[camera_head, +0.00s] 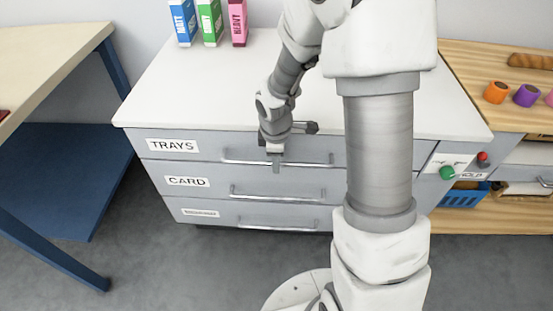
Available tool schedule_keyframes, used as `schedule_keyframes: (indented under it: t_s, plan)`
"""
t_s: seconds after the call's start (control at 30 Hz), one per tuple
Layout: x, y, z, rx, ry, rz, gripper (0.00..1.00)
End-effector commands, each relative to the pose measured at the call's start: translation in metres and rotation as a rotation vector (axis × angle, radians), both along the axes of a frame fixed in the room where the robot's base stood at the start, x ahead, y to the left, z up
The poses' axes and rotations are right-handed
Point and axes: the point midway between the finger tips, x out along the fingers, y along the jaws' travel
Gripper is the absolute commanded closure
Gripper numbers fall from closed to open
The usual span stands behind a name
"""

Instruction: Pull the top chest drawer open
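The chest (140,124) has a white top and several grey-blue drawers. Its top drawer (215,142) is labelled TRAYS and looks flush with the front. That drawer's bar handle (240,161) runs across its front. My gripper (276,166) points down at the handle near its middle, in front of the drawer face. The fingers look close together at the bar, but they are too small to tell whether they grip it. My arm hides the right part of the drawer fronts.
The CARD drawer (218,180) and a bottom drawer (210,212) below look shut. Blue, green and pink cartons (209,22) stand on the chest top. A table with a blue leg (114,62) is at left. A green button (447,172) and wooden bench (480,60) are at right.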

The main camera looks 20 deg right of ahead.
Motion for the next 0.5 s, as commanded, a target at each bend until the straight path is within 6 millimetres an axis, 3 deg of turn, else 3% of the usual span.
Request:
schedule_keyframes:
  t_s: [0.13,0.37,0.5]
  plan:
    - [0.0000,0.0000,0.0004,0.000,0.000,0.000,0.56]
    - [-0.0001,0.0000,0.0004,0.000,0.000,0.000,0.98]
    - [-0.0001,0.0000,0.0005,0.000,0.000,0.000,1.00]
